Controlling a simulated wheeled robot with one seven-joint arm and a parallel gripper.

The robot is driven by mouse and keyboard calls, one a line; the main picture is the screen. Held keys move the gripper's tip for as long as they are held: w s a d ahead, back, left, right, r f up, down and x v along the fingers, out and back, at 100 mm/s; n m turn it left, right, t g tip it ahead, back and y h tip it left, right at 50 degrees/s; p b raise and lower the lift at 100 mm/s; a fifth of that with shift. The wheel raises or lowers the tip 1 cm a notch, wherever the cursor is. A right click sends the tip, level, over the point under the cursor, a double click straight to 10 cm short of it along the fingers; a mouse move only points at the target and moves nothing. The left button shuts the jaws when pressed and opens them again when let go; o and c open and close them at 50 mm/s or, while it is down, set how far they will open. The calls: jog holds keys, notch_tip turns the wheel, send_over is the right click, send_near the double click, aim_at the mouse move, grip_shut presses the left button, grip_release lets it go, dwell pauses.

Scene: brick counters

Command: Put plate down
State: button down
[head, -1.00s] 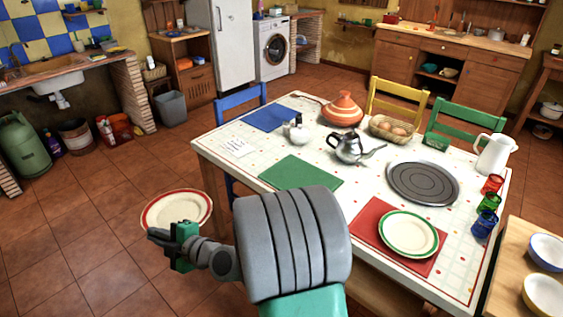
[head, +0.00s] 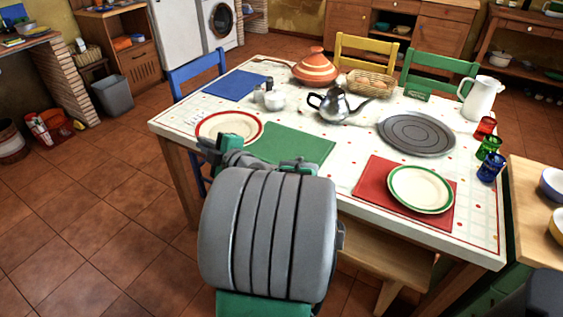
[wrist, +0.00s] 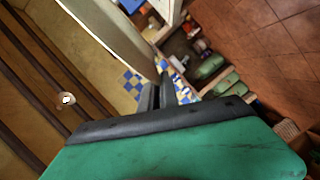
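The red-rimmed white plate (head: 230,124) is in my gripper (head: 213,146), which is shut on its near edge. In the head view the plate appears over the table's near left part, left of the green placemat (head: 292,144). I cannot tell whether it touches the table (head: 340,143) or hovers above it. My forearm hides part of the near table edge. In the wrist view the two fingers (wrist: 158,95) are close together, with a pale strip by their tips that may be the plate.
A green-rimmed plate (head: 420,189) lies on a red placemat (head: 365,180). A metal teapot (head: 337,105), small white pot (head: 274,101), orange tagine (head: 316,70) and egg basket (head: 370,84) stand farther back. A blue placemat (head: 235,85) lies at the far left corner.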

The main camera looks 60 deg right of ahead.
jog(key=s+d+f+m+g+h+b, duration=0.25)
jog(key=s+d+m+h+b, duration=0.55)
jog(key=s+d, duration=1.05)
jog(key=n+b, duration=0.3)
send_over(272, 158)
jog(key=shift+g+y, duration=0.3)
jog(key=shift+g, duration=0.15)
notch_tip(272, 158, down, 8)
jog(key=shift+s+a+f, duration=0.1)
jog(key=shift+s+a, duration=0.05)
jog(key=f, duration=0.3)
jog(key=shift+w+b, duration=0.2)
jog(key=shift+b, duration=0.2)
jog(key=shift+f, duration=0.2)
jog(key=shift+f, duration=0.2)
jog(key=c, duration=1.9)
grip_release()
